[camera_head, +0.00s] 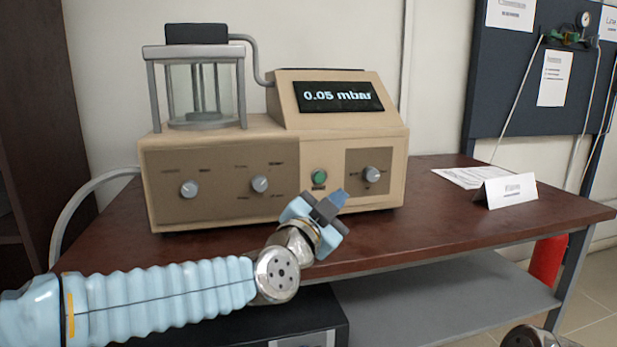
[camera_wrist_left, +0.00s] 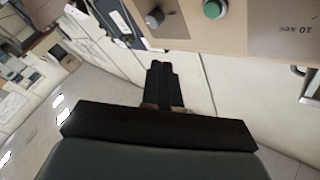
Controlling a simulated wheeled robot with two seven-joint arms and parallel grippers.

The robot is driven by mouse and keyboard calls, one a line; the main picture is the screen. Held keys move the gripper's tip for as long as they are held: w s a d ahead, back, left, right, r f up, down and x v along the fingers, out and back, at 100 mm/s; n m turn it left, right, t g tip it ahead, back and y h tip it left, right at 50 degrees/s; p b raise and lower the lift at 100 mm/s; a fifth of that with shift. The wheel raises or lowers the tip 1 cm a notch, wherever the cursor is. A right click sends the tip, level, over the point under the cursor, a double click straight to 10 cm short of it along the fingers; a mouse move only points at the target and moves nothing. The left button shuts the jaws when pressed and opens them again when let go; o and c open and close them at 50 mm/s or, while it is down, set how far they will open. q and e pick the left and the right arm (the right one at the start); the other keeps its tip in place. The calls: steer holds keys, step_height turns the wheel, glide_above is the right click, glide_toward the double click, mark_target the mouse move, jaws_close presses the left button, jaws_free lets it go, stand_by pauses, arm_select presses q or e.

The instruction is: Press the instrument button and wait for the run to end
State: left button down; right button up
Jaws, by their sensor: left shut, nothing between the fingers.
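The beige instrument (camera_head: 275,150) stands on the dark red table, with a glass chamber at its left. Its display (camera_head: 338,96) reads 0.05 mbar. The green button (camera_head: 319,177) is on the lower front panel; it also shows at the top of the left wrist view (camera_wrist_left: 213,9). My left gripper (camera_head: 340,197) is shut and empty, in front of the panel, just below and right of the button in the head view. In the wrist view the closed fingers (camera_wrist_left: 160,68) are apart from the button. Only a piece of what may be my right arm shows at the lower right.
Grey knobs (camera_head: 189,189), (camera_head: 260,184) and (camera_head: 371,174) sit along the front panel. A grey shelf (camera_head: 450,296) is below. The tabletop right of the instrument is mostly clear.

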mark_target(319, 178)
arm_select(q)
steer(key=shift+w+a+b, duration=0.15)
steer(key=shift+w+a, duration=0.3)
steer(key=shift+w, duration=0.95)
steer(key=shift+w+a+b, duration=0.15)
steer(key=shift+w+a, duration=0.3)
steer(key=shift+w, duration=0.95)
steer(key=shift+w+a+b, duration=0.15)
steer(key=shift+w+a, duration=0.3)
steer(key=shift+w, duration=0.95)
steer(key=shift+w+a, duration=0.15)
steer(key=shift+w, duration=0.2)
steer(key=shift+w+a, duration=0.15)
steer(key=shift+w, duration=0.3)
steer(key=shift+s+d+b, duration=0.25)
steer(key=shift+s+b, duration=0.25)
steer(key=shift+s, duration=0.35)
